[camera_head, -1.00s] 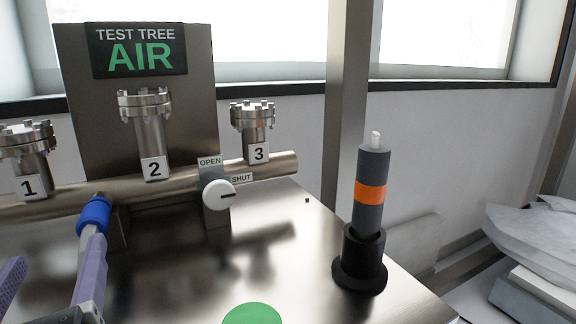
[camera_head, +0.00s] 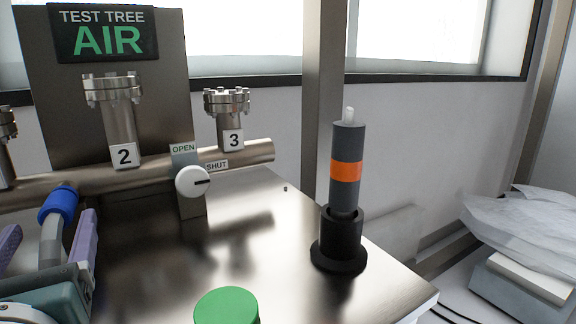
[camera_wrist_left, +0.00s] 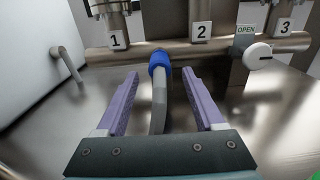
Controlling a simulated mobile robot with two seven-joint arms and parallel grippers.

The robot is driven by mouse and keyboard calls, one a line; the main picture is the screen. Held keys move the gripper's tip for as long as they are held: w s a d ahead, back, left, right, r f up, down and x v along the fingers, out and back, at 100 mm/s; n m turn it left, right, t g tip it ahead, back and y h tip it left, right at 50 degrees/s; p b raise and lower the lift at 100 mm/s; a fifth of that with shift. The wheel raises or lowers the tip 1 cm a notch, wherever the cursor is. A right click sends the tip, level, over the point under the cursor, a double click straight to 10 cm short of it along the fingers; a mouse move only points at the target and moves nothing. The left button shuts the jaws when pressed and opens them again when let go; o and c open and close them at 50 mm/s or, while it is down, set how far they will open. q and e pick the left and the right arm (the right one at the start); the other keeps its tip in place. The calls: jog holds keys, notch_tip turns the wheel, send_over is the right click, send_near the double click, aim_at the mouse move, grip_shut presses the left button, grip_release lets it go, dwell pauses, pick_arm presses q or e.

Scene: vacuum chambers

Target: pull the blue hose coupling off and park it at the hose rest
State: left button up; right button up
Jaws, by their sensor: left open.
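The blue hose coupling (camera_head: 58,204) sits on the front of the steel pipe of the test tree, left of label 2, with a grey hose (camera_head: 50,244) running from it toward me. In the left wrist view the coupling (camera_wrist_left: 159,66) is just beyond the fingertips. My left gripper (camera_head: 47,236) is open. Its purple fingers stand on either side of the hose, apart from it, with the coupling ahead of their tips. I cannot tell which thing is the hose rest. My right gripper is not in view.
The valve knob (camera_head: 193,182) is right of the coupling and points to SHUT. A grey cylinder with an orange band (camera_head: 346,170) stands in a black holder (camera_head: 339,246). A green-topped object (camera_head: 227,306) is at the front. The steel bench between them is clear.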

aim_at(55, 218)
pick_arm(q)
jog(key=shift+p+x, duration=0.4)
jog(key=shift+x, duration=1.9)
jog(key=shift+p, duration=0.4)
grip_shut()
jog(key=shift+s+d+r, duration=0.1)
dwell(0.8)
